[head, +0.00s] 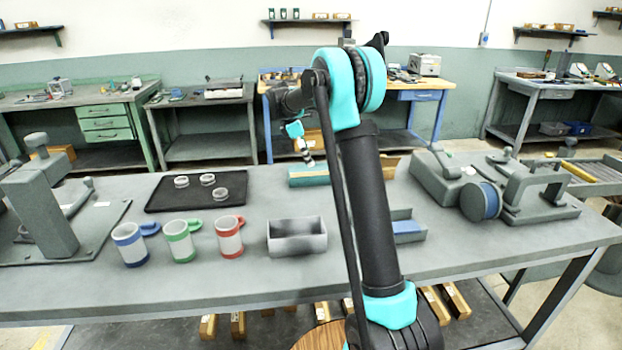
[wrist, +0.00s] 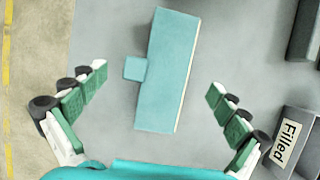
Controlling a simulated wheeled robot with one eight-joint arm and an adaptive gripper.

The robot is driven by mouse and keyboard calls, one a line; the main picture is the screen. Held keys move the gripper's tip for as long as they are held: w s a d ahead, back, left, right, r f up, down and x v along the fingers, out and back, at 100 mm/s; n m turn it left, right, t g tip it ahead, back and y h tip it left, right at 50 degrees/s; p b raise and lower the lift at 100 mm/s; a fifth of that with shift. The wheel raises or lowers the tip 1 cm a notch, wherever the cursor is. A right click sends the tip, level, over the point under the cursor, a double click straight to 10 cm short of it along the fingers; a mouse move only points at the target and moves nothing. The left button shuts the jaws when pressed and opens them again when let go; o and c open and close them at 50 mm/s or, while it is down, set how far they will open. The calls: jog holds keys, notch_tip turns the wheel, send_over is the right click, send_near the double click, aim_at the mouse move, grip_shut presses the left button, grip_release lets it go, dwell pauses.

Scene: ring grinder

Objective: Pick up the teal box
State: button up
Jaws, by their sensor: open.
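The teal box (head: 308,178) lies at the back of the grey table, left of my upright arm link in the head view. In the wrist view the teal box (wrist: 170,75) is long, with a pale right edge and a small square tab on its left side. My gripper (wrist: 159,76) is open, with one green-padded finger on each side of the box's lower part and a gap to both. In the head view my gripper (head: 306,152) hangs just above the box, pointing down. Contact with the box is not visible.
A bin labelled "Filled" (wrist: 291,140) is right of the right finger. A black mat with rings (head: 160,195), several mugs (head: 183,240) and a grey open bin (head: 298,247) stand left. A grinder-like machine (head: 490,198) stands right. Bare tabletop surrounds the box's left side.

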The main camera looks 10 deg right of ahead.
aim_at(311, 175)
jog(key=shift+a+x, duration=0.2)
jog(key=shift+x, duration=0.95)
jog(key=shift+a+x, duration=0.2)
jog(key=shift+x, duration=0.9)
jog(key=shift+w+f, duration=0.15)
jog(key=c, duration=1.3)
jog(key=shift+o, duration=0.2)
